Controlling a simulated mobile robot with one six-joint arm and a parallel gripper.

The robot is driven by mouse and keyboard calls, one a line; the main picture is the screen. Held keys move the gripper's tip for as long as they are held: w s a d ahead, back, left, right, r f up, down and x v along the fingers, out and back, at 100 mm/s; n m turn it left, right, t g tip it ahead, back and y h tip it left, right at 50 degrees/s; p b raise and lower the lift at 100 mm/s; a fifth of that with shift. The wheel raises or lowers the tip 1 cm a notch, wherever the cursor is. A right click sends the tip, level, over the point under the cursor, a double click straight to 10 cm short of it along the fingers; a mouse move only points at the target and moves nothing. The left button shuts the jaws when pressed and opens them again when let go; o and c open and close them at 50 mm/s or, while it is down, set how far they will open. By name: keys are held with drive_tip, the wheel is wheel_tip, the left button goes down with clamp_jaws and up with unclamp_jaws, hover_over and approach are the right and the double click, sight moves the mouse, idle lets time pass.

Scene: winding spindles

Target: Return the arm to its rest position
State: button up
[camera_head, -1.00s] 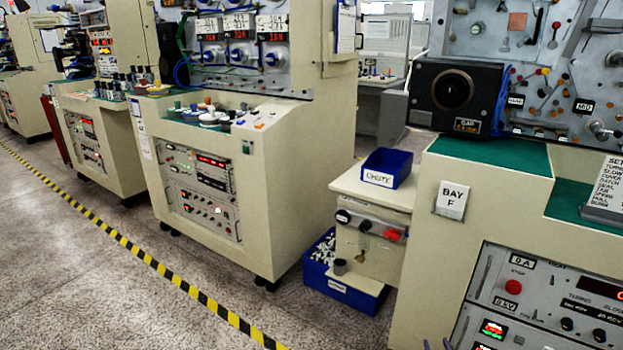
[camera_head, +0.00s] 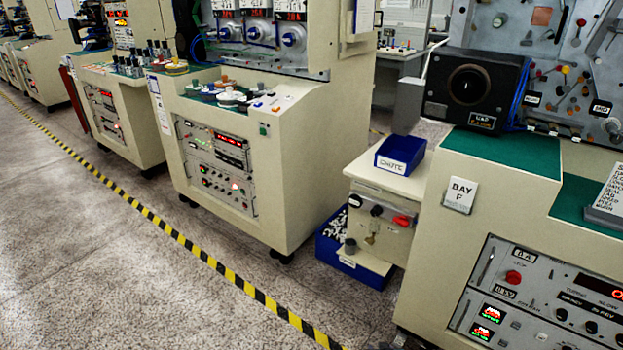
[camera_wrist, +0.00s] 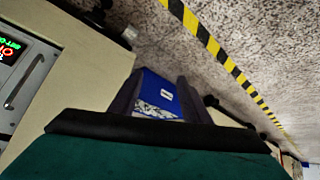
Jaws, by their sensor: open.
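My gripper (camera_wrist: 160,76) shows in the wrist view as two dark fingers standing apart, with nothing held between them. Beyond the fingers, a blue bin (camera_wrist: 153,83) of small pale parts appears in the gap; it looks farther off, on the floor side. A dark crossbar and a green surface fill the lower part of that view; I cannot tell whether the green is part of me. In the head view I cannot make out my gripper or arm clearly.
The Bay F console (camera_head: 500,221) stands at right. Beside it are a blue chute box (camera_head: 402,151) on a small cabinet (camera_head: 385,212) and a blue floor bin (camera_head: 330,247). Another machine (camera_head: 284,170) stands mid-view. Open floor (camera_head: 130,290) with a striped line (camera_head: 205,262) lies left.

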drive_tip(key=s+a+g, duration=0.2)
drive_tip(key=s+g, duration=0.2)
drive_tip(key=s, duration=0.6)
drive_tip(key=s+a+r+g+y+p, duration=0.1)
drive_tip(key=s+g, duration=0.3)
drive_tip(key=s, duration=0.6)
drive_tip(key=s+a+g, duration=0.4)
drive_tip(key=s+g, duration=0.1)
drive_tip(key=s, duration=0.4)
drive_tip(key=shift+s+r+p, duration=0.3)
drive_tip(key=shift+s+p, duration=0.05)
drive_tip(key=shift+s, duration=0.05)
drive_tip(key=shift+a, duration=0.1)
drive_tip(key=c, duration=0.3)
